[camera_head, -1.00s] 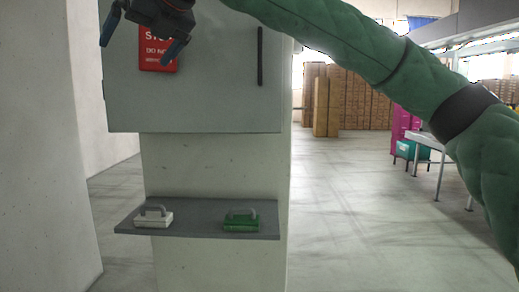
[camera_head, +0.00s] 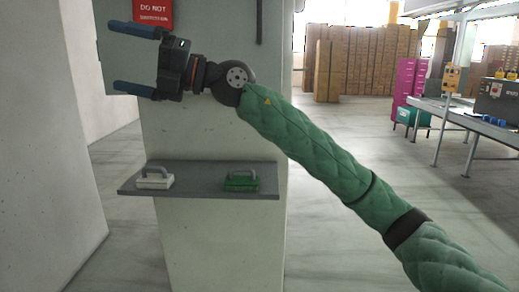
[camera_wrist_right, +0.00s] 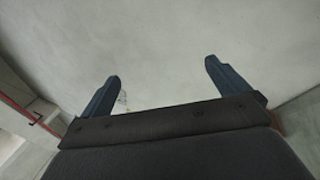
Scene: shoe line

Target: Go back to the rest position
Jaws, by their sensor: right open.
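My right gripper (camera_head: 134,59) is at the upper left of the head view, at the end of my green-sleeved right arm. Its two blue fingers are apart and nothing is between them. It points left, in front of the grey cabinet and above the shelf. In the right wrist view the open fingers (camera_wrist_right: 160,80) have only a pale wall or pillar surface beyond them. My left gripper is not in view.
A grey shelf (camera_head: 205,192) on the pillar (camera_head: 215,245) holds a white handled block (camera_head: 155,179) and a green handled block (camera_head: 241,181). A red sign (camera_head: 153,14) is on the cabinet. Stacked boxes (camera_head: 355,70) and a table (camera_head: 460,115) stand right. Floor between is clear.

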